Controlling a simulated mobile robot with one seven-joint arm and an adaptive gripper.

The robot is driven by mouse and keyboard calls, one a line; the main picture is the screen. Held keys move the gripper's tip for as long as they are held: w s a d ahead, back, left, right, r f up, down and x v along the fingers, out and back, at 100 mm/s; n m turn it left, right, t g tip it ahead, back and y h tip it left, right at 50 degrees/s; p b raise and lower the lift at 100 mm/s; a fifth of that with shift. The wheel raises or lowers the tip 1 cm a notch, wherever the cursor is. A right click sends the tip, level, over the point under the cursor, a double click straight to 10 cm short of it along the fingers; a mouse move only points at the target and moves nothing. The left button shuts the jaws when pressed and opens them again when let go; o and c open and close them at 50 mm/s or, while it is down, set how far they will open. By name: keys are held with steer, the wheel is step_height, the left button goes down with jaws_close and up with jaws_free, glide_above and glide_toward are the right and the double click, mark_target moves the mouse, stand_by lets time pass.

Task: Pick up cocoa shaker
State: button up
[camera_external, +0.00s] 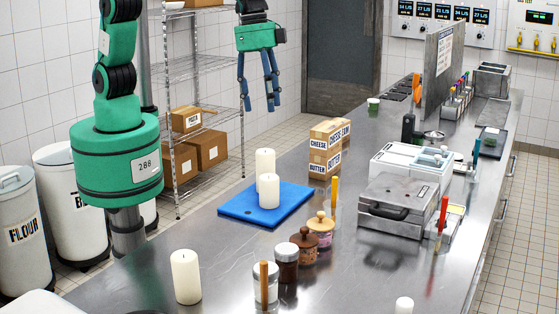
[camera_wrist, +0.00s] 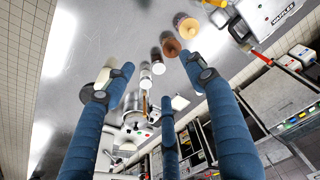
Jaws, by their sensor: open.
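A small jar with dark brown contents and a whitish lid, which looks like the cocoa shaker (camera_external: 286,264), stands upright on the steel counter in the external view. It is in a row of jars, between a jar with a brown lid (camera_external: 305,248) and a pale jar with a brown stick (camera_external: 265,290). In the wrist view the shaker (camera_wrist: 158,66) shows from above, near the upper middle between my fingers. My gripper (camera_external: 260,107) has long blue fingers, spread apart and empty. It hangs high at the back left in the external view, well clear of the shaker.
Candles stand on a blue board (camera_external: 238,208), and another candle (camera_external: 186,277) stands near the front left. Stacked boxes (camera_external: 325,165), a pink jar with a knobbed lid (camera_external: 320,230) and a waffle iron (camera_external: 398,205) are nearby. Bare counter lies left of the jars.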

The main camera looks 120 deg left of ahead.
steer(key=w+d+f+g+p, duration=0.1)
steer(key=w+d+f+p, duration=0.1)
steer(key=w+d+f, duration=0.45)
steer(key=m+g+p, duration=0.1)
steer(key=p, duration=0.2)
glide_above(287, 249)
step_height(287, 249, down, 14)
steer(key=shift+f, duration=4.3)
steer(key=shift+f+p, duration=0.1)
steer(key=shift+p, duration=0.2)
steer(key=shift+f+p, duration=0.5)
steer(key=shift+f, duration=2)
